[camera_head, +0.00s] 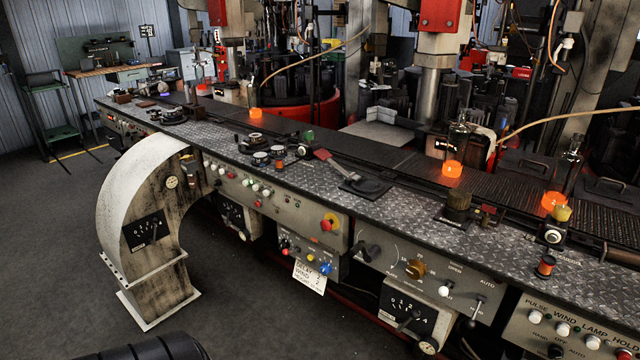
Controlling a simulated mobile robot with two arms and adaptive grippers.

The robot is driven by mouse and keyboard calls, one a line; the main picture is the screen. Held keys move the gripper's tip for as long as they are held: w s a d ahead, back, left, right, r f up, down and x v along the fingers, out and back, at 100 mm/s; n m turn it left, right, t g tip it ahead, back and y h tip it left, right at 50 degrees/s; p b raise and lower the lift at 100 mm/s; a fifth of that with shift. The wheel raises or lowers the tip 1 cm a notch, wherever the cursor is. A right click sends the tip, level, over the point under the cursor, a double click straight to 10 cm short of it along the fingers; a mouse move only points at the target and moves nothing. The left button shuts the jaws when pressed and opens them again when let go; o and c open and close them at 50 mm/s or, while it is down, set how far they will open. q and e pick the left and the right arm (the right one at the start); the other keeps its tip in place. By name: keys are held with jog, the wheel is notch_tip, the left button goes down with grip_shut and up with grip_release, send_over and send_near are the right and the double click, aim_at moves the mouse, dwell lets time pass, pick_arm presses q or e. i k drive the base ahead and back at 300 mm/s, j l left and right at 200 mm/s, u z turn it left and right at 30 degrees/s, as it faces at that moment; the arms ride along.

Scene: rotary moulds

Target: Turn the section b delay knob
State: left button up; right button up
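Several knobs are on the front panels of the long console; the labels are too small for me to tell which one is the section b delay knob. A brass knob (415,268) sits on a scale in the right-centre panel. A black knob (366,251) is to its left. Below them is a black dial plate (408,306) with numbers and a pointer lever. Neither of my grippers shows in the view.
Glowing orange pieces (452,168) are on the conveyor behind. A paper note (310,277) hangs below the panel. Open floor (270,320) lies in front.

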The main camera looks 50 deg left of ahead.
aim_at(285, 243)
jog(key=u, duration=1.7)
